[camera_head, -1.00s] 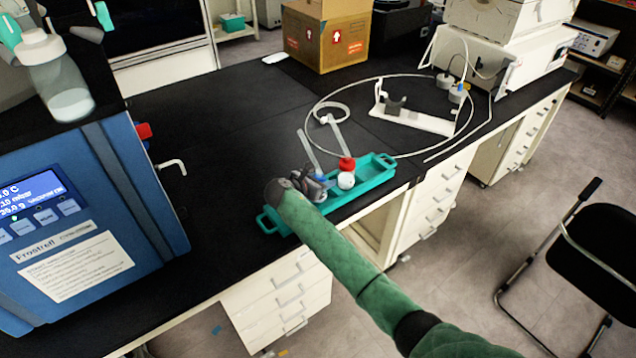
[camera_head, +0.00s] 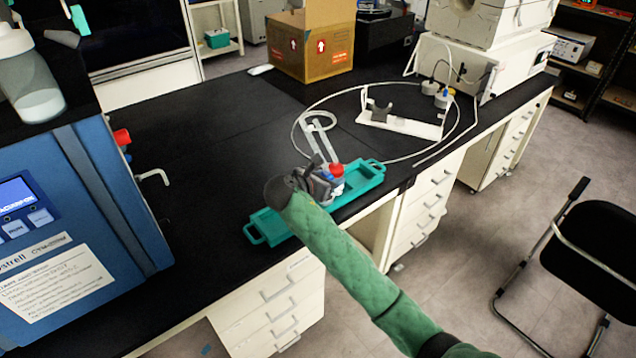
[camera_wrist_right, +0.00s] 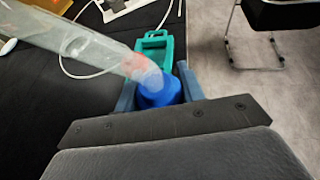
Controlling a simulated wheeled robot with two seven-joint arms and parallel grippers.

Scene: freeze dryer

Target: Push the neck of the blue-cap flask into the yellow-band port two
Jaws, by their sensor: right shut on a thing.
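My right gripper (camera_head: 318,185) is shut on the blue-cap flask, mostly hidden by the gripper in the head view. In the right wrist view its blue cap (camera_wrist_right: 158,92) sits between the fingers (camera_wrist_right: 160,95), and its clear glass neck (camera_wrist_right: 80,42) points to the upper left. The red-cap flask (camera_head: 337,170) stands close beside it at the teal tray (camera_head: 367,181). In the head view I cannot tell whether the held flask is clear of the tray. The yellow-band port two cannot be made out. My left gripper is not in view.
The blue freeze dryer (camera_head: 85,200) stands at the left, with a clear vessel (camera_head: 32,85) above it and a bent white handle (camera_head: 153,176) at its side. The middle bench is clear.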

